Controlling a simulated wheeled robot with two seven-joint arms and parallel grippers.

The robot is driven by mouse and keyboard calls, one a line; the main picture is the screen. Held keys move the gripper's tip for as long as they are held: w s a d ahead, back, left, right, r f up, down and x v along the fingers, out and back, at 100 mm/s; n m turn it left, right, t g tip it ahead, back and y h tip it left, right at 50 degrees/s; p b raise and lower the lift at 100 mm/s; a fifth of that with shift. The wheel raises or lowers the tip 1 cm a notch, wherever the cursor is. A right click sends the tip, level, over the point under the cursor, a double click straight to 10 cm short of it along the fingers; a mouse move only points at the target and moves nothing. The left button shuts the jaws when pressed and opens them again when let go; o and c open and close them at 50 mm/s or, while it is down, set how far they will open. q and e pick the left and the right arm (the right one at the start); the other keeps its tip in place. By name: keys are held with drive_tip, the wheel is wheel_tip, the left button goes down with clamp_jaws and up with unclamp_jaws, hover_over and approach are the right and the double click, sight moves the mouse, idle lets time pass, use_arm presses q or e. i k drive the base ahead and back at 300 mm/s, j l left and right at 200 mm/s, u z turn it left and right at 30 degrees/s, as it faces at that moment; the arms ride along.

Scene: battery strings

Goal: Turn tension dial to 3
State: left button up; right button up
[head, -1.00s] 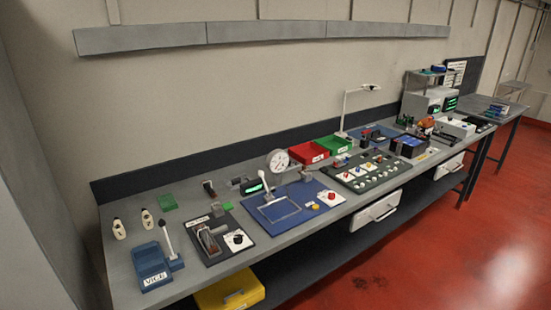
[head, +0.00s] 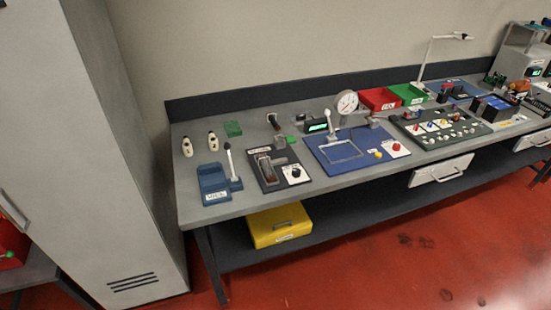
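Two dial-like controls show on the workbench (head: 205,207). A black knob on a white plate (head: 295,173) sits on a dark panel (head: 268,185) beside a lever fixture. A red knob on a white plate (head: 395,147) sits at the right of a blue panel (head: 325,160). The labels and scale marks are too small to read, so I cannot tell which is the tension dial or its setting. A round white gauge (head: 347,102) stands at the back of the blue panel. Neither of my grippers is in view.
A blue vise fixture (head: 213,183) stands at the bench's left end. Red (head: 380,98) and green (head: 408,93) bins stand at the back. A yellow case (head: 279,226) lies on the lower shelf. A tall grey cabinet (head: 125,160) stands left. Red floor (head: 400,250) in front is clear.

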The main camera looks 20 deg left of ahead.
sight(295, 173)
drive_tip(key=i+l, duration=0.15)
drive_tip(key=l, duration=0.25)
drive_tip(key=i+l, duration=0.15)
drive_tip(key=l, duration=0.25)
drive_tip(key=i+l, duration=0.15)
drive_tip(key=l, duration=0.25)
drive_tip(key=i+l+u, duration=0.1)
drive_tip(key=l, duration=0.3)
